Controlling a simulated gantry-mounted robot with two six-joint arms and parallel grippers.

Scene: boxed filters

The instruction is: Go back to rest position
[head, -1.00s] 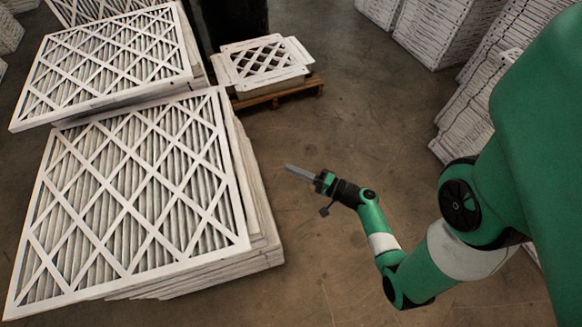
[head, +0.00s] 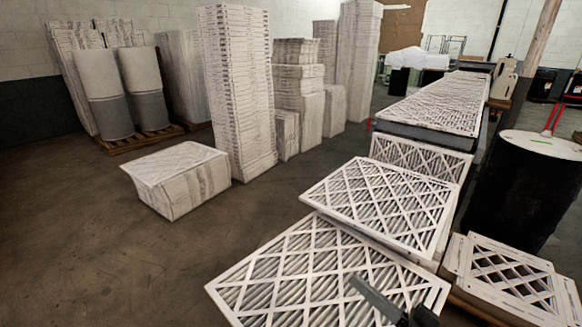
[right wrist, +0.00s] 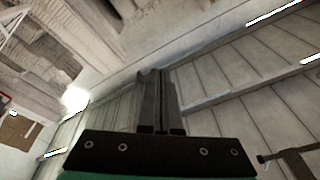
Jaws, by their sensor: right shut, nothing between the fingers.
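My right gripper (head: 358,285) shows at the bottom edge of the head view, with its grey fingers in front of the nearest large filter (head: 290,270). In the right wrist view the two fingers of my right gripper (right wrist: 153,76) lie together with nothing between them. The rest of the right arm is cut off by the frame. My left gripper is in neither view.
Stacked filters (head: 385,200) run along the right. A black drum (head: 520,185) and a small filter stack (head: 505,282) stand at far right. A wrapped bundle (head: 180,180) sits before tall filter stacks (head: 237,95). The floor at lower left is clear.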

